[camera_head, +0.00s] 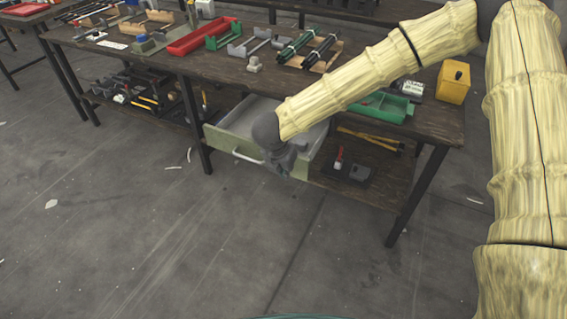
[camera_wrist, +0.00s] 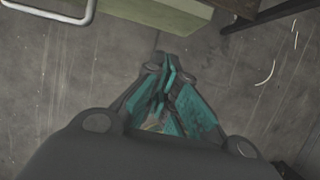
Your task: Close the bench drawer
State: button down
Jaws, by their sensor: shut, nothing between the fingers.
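The bench drawer (camera_head: 233,142) hangs under the dark wooden workbench and is pulled out, with its grey inside showing. Its front is pale green with a white bar handle (camera_head: 248,156). In the wrist view the handle (camera_wrist: 62,14) is at the top left, beside the pale green drawer front (camera_wrist: 165,12). My gripper (camera_head: 296,174) is in front of the right part of the drawer front, pointing down. In the wrist view my gripper's teal fingers (camera_wrist: 168,75) are together and empty, with floor behind them. My arm hides part of the drawer; I cannot tell whether the gripper touches it.
The workbench top (camera_head: 150,62) holds red and green trays, black rods and a yellow box (camera_head: 453,82). A lower shelf (camera_head: 370,180) with tools runs under the drawer. Bench legs (camera_head: 195,125) stand at the left and right. The floor in front is clear except for small scraps.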

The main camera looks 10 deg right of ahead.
jog(key=shift+w+d+f, duration=0.25)
jog(key=shift+w+d, duration=0.4)
jog(key=shift+w, duration=0.25)
jog(key=shift+w+d+f, duration=0.25)
jog(key=shift+w+d, duration=0.4)
jog(key=shift+w, duration=0.25)
